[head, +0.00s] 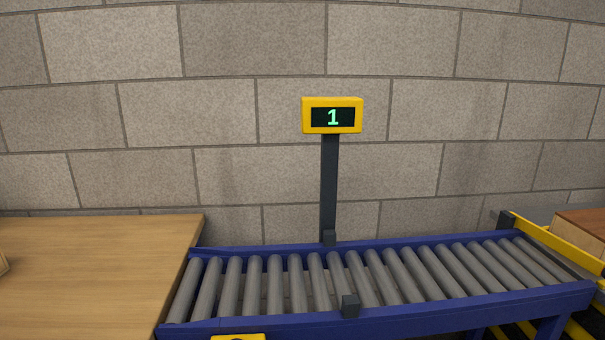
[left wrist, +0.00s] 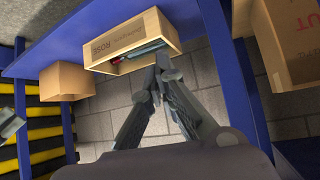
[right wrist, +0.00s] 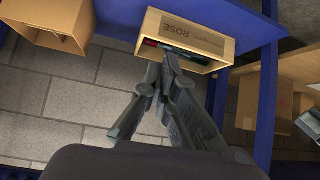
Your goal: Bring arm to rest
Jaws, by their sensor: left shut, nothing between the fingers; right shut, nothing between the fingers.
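My left gripper (left wrist: 163,64) shows in the left wrist view with its fingers together and nothing between them. My right gripper (right wrist: 169,62) shows in the right wrist view, also closed and empty. Neither gripper is in the head view. In the left wrist view a cardboard box marked ROSE (left wrist: 125,38), with dark and red items inside, lies beyond the fingertips. The ROSE box (right wrist: 190,35) also shows beyond the fingertips in the right wrist view. The fingertips overlap its edge in both pictures; I cannot tell how far apart they are.
The head view shows a roller conveyor with a blue frame (head: 400,312), a yellow display reading 1 (head: 332,116), and a wooden table (head: 90,265) at left. More cardboard boxes (left wrist: 67,80) and blue frame members (left wrist: 236,85) surround the left gripper's view. Paved floor (right wrist: 75,90) shows below.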

